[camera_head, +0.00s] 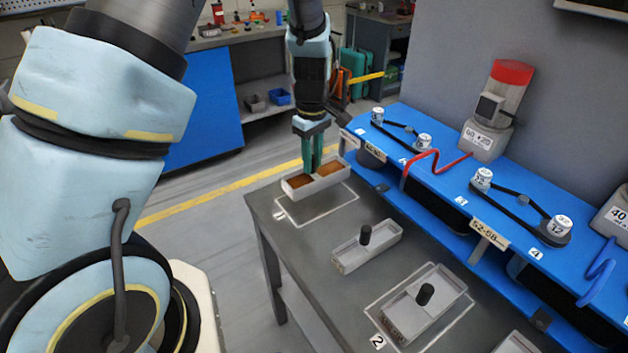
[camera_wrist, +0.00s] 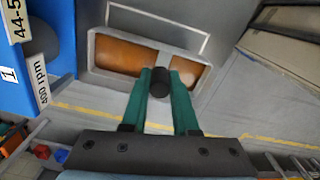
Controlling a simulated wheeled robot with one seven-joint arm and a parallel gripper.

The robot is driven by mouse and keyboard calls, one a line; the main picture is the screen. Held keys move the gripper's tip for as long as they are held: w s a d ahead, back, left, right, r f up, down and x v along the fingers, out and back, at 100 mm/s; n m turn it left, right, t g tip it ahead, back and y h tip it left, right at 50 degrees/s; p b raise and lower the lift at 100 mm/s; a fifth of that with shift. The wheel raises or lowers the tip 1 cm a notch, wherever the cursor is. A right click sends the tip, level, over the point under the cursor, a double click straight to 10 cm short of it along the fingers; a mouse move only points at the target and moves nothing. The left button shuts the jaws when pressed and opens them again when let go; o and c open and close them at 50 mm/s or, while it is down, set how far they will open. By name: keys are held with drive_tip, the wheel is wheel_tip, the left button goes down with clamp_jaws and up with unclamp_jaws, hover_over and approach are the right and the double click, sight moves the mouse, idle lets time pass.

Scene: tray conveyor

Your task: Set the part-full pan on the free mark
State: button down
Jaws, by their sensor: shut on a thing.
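A grey pan (camera_head: 330,182) with brown contents in its two compartments hangs from my gripper (camera_head: 313,166). My gripper's green fingers are shut on the pan's black knob, which shows between them in the wrist view (camera_wrist: 160,82). The pan overlaps the far part of a white outlined mark (camera_head: 330,212) at the table's far end and is not lined up with it. I cannot tell whether it touches the table. The outline also shows beyond the pan in the wrist view (camera_wrist: 203,42). Another pan (camera_head: 440,298) with a black knob sits in the mark labelled 2.
A third pan (camera_head: 350,261) with a black knob stands on the grey table (camera_head: 308,247) between the two marks. The blue machine bench (camera_head: 440,178) with pulleys and belts runs along the table's right side. Open floor lies to the left.

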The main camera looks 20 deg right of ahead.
drive_tip(key=shift+f+p, duration=0.55)
drive_tip(key=shift+f, duration=2.1)
drive_tip(key=shift+f, duration=0.2)
drive_tip(key=c, duration=0.7)
unclamp_jaws()
drive_tip(key=shift+r, duration=0.1)
